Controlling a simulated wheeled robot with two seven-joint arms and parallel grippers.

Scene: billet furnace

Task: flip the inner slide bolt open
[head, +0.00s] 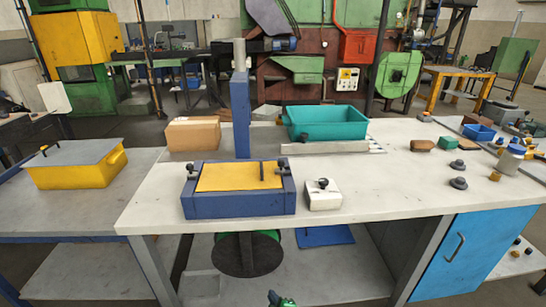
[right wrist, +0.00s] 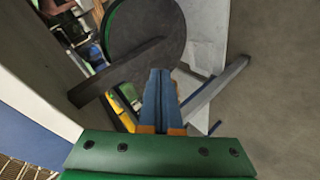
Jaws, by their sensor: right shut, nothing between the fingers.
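A blue box (head: 238,204) with a yellow lid (head: 225,178) stands on the grey bench. Small dark bolt-like fittings stand on it: one at the left end (head: 192,168), one at the right end (head: 282,166), and a short dark bar (head: 262,171) on the lid near the right end. I cannot tell which is the inner slide bolt, nor its exact position. My right gripper (head: 280,299) shows only as a green piece at the bottom edge, below and apart from the box. In the right wrist view its blue fingers (right wrist: 160,90) are together and empty. My left gripper is not in view.
A white block with a dark knob (head: 323,198) stands right of the box. Behind are a blue post (head: 241,115), a cardboard box (head: 193,134) and a teal bin (head: 327,123). A yellow bin (head: 75,176) stands at left.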

